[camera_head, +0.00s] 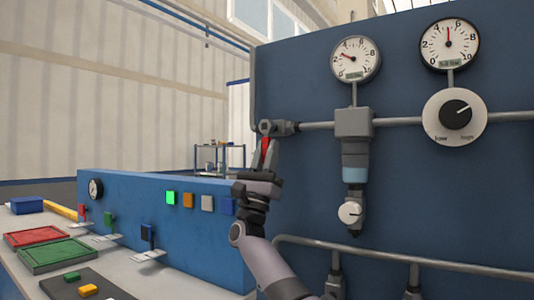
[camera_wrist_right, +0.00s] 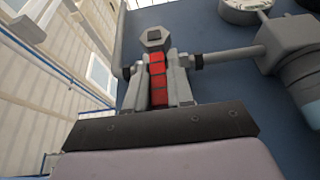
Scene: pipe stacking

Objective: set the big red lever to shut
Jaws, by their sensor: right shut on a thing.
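The big red lever (camera_head: 266,144) hangs down from the grey valve (camera_head: 265,127) at the left end of the horizontal pipe on the blue panel. It points roughly crosswise to the pipe. My right gripper (camera_head: 265,157) reaches up from below and is shut on the lever. In the right wrist view the red lever (camera_wrist_right: 157,78) lies between the two grey fingers of my right gripper (camera_wrist_right: 158,85), just below the hexagonal valve hub (camera_wrist_right: 154,39). The lower part of the lever is hidden by the gripper. My left gripper is not in view.
Two round gauges (camera_head: 356,59) and a white dial with a black knob (camera_head: 455,115) are on the panel to the right. A grey filter unit (camera_head: 354,123) hangs from the pipe. A lower blue console (camera_head: 150,200) with small levers and buttons stands at left, beside red and green trays (camera_head: 36,236).

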